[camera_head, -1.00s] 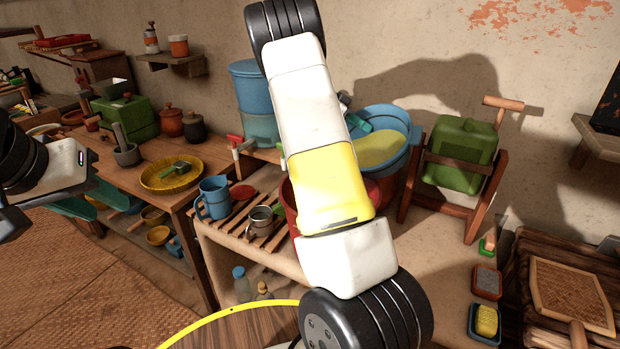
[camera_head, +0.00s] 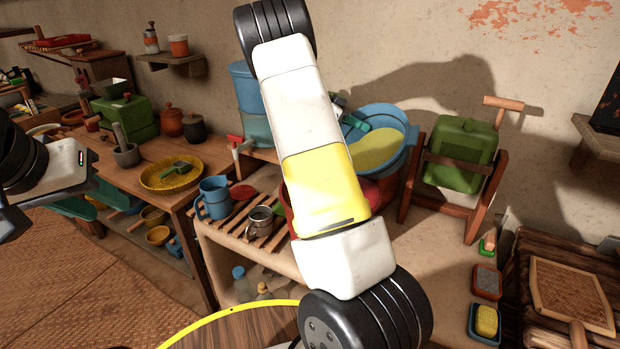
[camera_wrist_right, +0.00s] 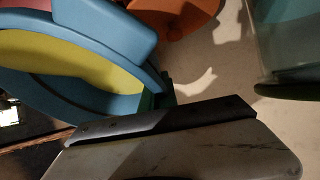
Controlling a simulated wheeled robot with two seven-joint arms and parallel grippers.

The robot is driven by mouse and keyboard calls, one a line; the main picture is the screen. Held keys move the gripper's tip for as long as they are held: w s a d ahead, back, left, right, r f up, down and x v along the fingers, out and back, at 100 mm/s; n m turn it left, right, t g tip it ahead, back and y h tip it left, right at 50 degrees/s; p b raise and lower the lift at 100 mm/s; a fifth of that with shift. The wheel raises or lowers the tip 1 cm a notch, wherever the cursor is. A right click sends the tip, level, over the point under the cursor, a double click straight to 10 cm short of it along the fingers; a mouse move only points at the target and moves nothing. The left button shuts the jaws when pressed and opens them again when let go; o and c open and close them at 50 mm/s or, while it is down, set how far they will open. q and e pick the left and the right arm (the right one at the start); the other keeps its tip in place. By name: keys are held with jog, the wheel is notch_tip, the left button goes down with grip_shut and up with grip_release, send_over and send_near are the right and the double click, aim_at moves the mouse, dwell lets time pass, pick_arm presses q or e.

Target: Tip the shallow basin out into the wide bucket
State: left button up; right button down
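I cannot tell for sure whether this is the basin or the bucket. A dark green piece (camera_wrist_right: 160,98) lies between the blue rim and the gripper's grey edge. My right arm hides most of the right gripper in the head view, and its opening does not show. My left gripper (camera_head: 12,222) is at the left edge, away from the vessel, its fingers unclear.
A blue mug (camera_head: 214,198) and a metal mug (camera_head: 260,220) stand on a slatted rack. A yellow dish (camera_head: 172,176) is on the left table. A green container (camera_head: 462,152) hangs in a wooden frame. A yellow hoop-like rim (camera_head: 235,315) shows at the bottom.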

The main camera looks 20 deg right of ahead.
jog(key=shift+a+r+h, duration=0.25)
jog(key=shift+a+h, duration=0.25)
jog(key=shift+h, duration=0.1)
dwell(0.4)
jog(key=shift+s+a+r+h, duration=0.15)
jog(key=shift+a+r+h, duration=0.45)
jog(key=shift+r+h, duration=0.3)
dwell(0.5)
jog(key=shift+s+a+m+h, duration=0.15)
jog(key=shift+a+m+h, duration=0.35)
jog(key=shift+a+h, duration=0.3)
dwell(0.6)
jog(key=shift+s+a+r+h, duration=0.1)
jog(key=shift+a+r+h, duration=0.3)
jog(key=shift+r, duration=0.35)
jog(key=shift+s+a+r+h, duration=0.1)
jog(key=shift+a+r+h, duration=0.3)
jog(key=shift+r, duration=0.35)
jog(key=shift+s+a+f+m+b, duration=0.1)
jog(key=shift+a+m+b, duration=0.25)
jog(key=shift+a, duration=0.3)
jog(key=shift+a+h, duration=0.2)
jog(key=shift+h, duration=0.1)
